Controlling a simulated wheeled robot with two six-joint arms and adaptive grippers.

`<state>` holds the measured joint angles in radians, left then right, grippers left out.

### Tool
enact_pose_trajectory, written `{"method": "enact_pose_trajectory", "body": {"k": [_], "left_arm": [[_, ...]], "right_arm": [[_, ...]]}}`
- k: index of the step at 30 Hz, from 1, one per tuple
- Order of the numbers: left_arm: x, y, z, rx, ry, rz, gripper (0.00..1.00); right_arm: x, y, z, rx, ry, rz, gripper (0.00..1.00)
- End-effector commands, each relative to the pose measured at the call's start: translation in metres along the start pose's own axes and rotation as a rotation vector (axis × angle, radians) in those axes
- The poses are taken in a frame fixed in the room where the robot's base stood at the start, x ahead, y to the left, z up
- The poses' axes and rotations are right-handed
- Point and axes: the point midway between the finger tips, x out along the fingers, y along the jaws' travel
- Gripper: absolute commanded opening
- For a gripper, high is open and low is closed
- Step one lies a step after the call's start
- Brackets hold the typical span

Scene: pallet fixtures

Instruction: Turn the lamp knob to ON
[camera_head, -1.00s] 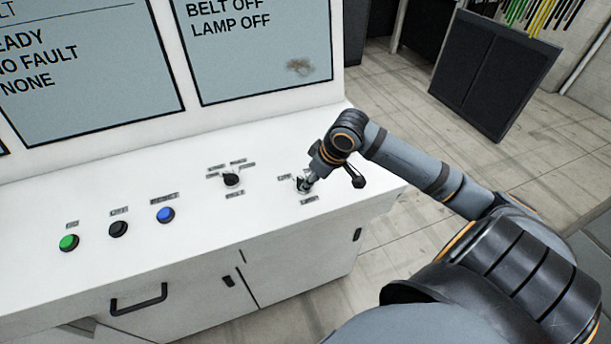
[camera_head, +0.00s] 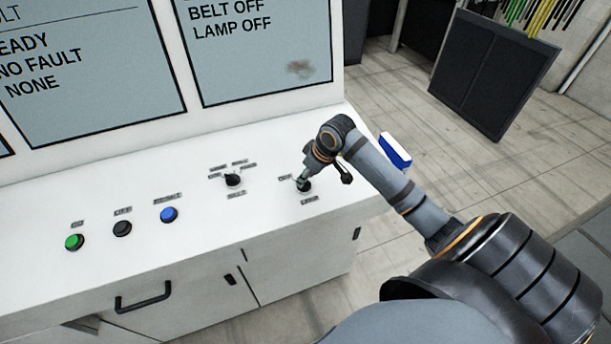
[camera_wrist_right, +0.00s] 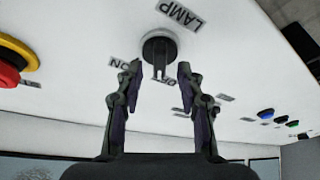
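The black lamp knob (camera_head: 304,186) sits on the white console top. In the right wrist view the knob (camera_wrist_right: 158,50) has its grip bar pointing at the OFF label (camera_wrist_right: 163,83). The ON label (camera_wrist_right: 125,63) is to its left and the LAMP label (camera_wrist_right: 180,14) is above. My right gripper (camera_wrist_right: 160,68) is open, with one fingertip either side of the knob's bar and gaps showing. In the head view my right gripper (camera_head: 303,180) is right at the knob, partly hidden by the wrist. The screen (camera_head: 255,50) reads LAMP OFF. My left gripper is out of view.
A selector knob (camera_head: 233,180) stands left of the lamp knob. Green (camera_head: 74,242), black (camera_head: 122,228) and blue (camera_head: 169,214) buttons are further left. A red and yellow button (camera_wrist_right: 18,55) shows in the wrist view. A blue-white object (camera_head: 396,151) shows behind my arm.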

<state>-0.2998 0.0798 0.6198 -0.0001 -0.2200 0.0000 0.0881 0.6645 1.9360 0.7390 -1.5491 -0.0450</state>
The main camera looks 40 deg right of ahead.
Motion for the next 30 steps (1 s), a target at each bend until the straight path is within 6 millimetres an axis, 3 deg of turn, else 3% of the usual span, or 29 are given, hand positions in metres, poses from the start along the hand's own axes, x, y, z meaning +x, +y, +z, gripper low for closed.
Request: {"method": "enact_pose_trajectory", "body": {"k": [6,13,21,30], "left_arm": [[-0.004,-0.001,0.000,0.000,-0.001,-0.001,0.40],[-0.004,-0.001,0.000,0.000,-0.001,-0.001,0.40],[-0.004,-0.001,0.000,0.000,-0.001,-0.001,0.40],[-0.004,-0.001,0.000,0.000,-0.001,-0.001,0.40]], "right_arm": [[0.016,0.000,0.000,0.000,0.000,0.000,0.38],[0.017,0.000,0.000,-0.001,0.000,0.001,0.38],[0.017,0.000,0.000,-0.001,0.000,0.001,0.01],[0.016,0.000,0.000,0.006,0.000,0.003,0.00]]}}
